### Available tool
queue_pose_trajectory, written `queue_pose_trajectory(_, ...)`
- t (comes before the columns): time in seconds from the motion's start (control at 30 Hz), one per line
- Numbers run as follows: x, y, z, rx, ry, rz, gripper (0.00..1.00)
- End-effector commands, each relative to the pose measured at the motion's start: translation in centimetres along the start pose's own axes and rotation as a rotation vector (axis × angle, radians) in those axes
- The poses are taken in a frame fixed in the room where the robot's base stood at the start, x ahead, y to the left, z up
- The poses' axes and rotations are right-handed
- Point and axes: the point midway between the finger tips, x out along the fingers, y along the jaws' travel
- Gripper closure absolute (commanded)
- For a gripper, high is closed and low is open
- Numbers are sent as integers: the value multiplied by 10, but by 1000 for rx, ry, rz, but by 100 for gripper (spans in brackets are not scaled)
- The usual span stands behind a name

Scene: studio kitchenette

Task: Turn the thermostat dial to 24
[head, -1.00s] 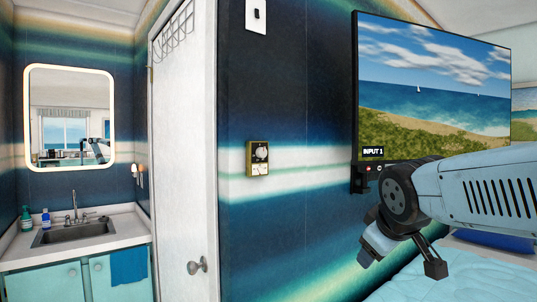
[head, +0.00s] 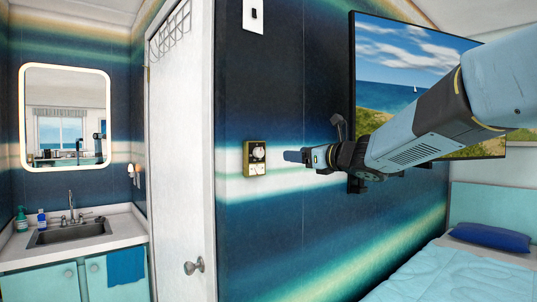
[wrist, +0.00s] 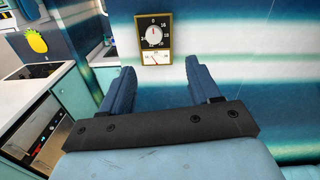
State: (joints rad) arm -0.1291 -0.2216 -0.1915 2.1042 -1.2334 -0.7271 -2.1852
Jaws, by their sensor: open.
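The thermostat (head: 255,168) is a small brass-framed box on the striped wall, right of the white door. Its round pale dial (head: 258,153) is on the upper part, above a white gauge. In the wrist view the thermostat (wrist: 154,46) is upright ahead, and its dial (wrist: 153,33) is ringed by numbers, with 24 at its left. The dial's pointer is too small to read surely. My gripper (head: 290,156) is just right of the thermostat in the head view, apart from it. Its blue fingers (wrist: 160,70) are open and empty, spread below the dial in the wrist view.
A television (head: 408,75) hangs on the wall behind my arm, with a bed (head: 450,270) below right. The white door (head: 180,200) is left of the thermostat; a sink (head: 72,233) lies further left. The wall around the thermostat is clear, apart from a switch plate (head: 253,15) above.

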Motion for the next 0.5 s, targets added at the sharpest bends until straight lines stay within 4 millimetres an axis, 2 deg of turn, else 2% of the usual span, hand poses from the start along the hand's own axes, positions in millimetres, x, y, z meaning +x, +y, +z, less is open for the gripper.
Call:
queue_pose_trajectory(0.27,19,6,-1,-75,-3,45,38)
queue_pose_trajectory(0.5,58,8,-2,-72,-1,44,38)
